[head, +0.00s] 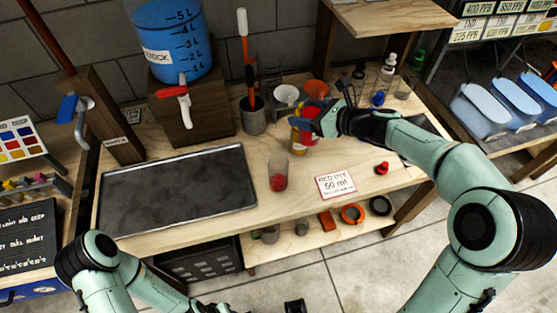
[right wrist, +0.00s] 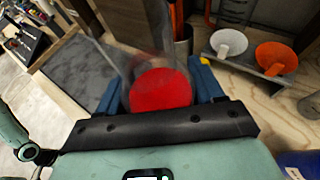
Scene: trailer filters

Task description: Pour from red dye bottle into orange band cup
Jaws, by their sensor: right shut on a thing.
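My right gripper (head: 308,122) is shut on a red container with a yellowish lower part (head: 299,146), which I take as the red dye bottle, above the workbench's middle. The fingers hide much of it. In the right wrist view a round red surface (right wrist: 160,90) shows between the blue fingers, with clear glass around and beyond it. A clear cup (head: 278,174) with red in its bottom stands upright left of the gripper; I cannot make out an orange band. My left arm is at the lower left, its gripper barely showing at the bottom edge.
A dark tray (head: 175,192) lies left of the cup. A card (head: 336,184) reading red dye 50 ml and a red cap (head: 382,168) lie to the right. A tool holder (head: 253,118), white funnel (head: 286,94) and orange funnel (head: 317,89) stand behind.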

